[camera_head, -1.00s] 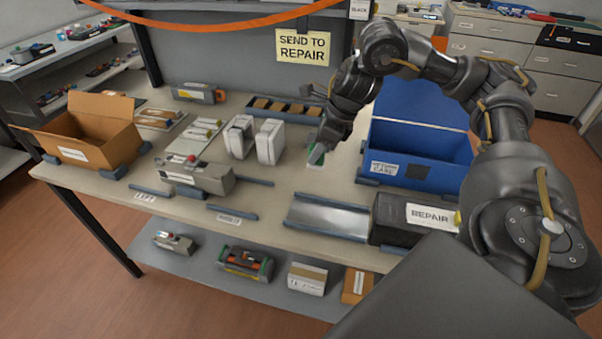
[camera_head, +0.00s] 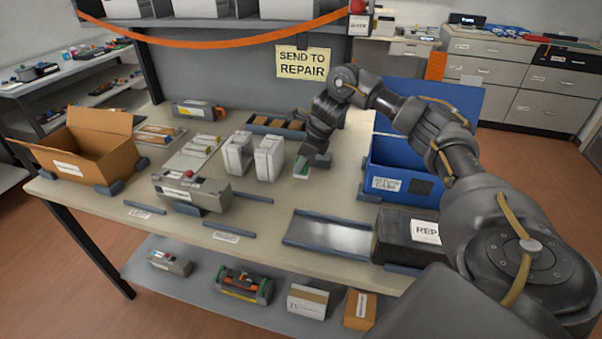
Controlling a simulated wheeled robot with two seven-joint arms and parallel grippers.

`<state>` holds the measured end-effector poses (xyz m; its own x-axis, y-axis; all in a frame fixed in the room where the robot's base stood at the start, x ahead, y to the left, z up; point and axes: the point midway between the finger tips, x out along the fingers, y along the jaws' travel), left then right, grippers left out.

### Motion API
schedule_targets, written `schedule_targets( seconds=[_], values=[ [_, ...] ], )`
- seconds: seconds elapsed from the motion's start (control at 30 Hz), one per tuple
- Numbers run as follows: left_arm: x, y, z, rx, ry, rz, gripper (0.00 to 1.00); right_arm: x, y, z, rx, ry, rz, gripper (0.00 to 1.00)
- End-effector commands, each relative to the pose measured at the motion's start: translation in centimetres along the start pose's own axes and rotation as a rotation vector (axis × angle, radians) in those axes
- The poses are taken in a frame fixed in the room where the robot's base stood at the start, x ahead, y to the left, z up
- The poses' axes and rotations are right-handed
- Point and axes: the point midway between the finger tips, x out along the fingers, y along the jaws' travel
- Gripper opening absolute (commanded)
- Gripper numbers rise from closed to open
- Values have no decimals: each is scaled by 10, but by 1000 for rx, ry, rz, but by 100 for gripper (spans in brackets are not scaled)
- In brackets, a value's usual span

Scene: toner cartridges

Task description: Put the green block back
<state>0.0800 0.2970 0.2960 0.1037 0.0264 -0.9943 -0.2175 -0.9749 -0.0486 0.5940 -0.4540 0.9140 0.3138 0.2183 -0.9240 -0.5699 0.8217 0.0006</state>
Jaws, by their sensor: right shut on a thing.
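The green block (camera_head: 300,171) shows only as a small green and pale piece at the tips of my right gripper (camera_head: 303,165). My right gripper is shut on it, just right of the two white upright units (camera_head: 269,158). The fingers and wrist hide much of the block, and I cannot tell whether it touches the table. A dark tray with brown blocks (camera_head: 262,120) lies behind the gripper, its right end partly covered by the arm. My left gripper is not in view.
The blue bin (camera_head: 403,185) stands right of my gripper. A black box labelled REPAIR (camera_head: 400,238) and a metal chute (camera_head: 325,233) are at the front right. A grey cartridge (camera_head: 190,190) and an open cardboard box (camera_head: 88,153) are left. The table (camera_head: 275,215) is clear in front of the gripper.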

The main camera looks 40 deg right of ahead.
Motion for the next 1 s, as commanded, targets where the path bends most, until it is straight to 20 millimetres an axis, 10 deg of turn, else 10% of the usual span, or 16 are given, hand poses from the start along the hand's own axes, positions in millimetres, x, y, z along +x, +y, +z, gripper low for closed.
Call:
schedule_targets(
  seconds=[0.93, 1.0],
  values=[
    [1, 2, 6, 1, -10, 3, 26, 43, -7, -13, 0, 0, 0, 16],
    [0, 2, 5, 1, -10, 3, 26, 42, -7, -13, 0, 0, 0, 42]
  ],
)
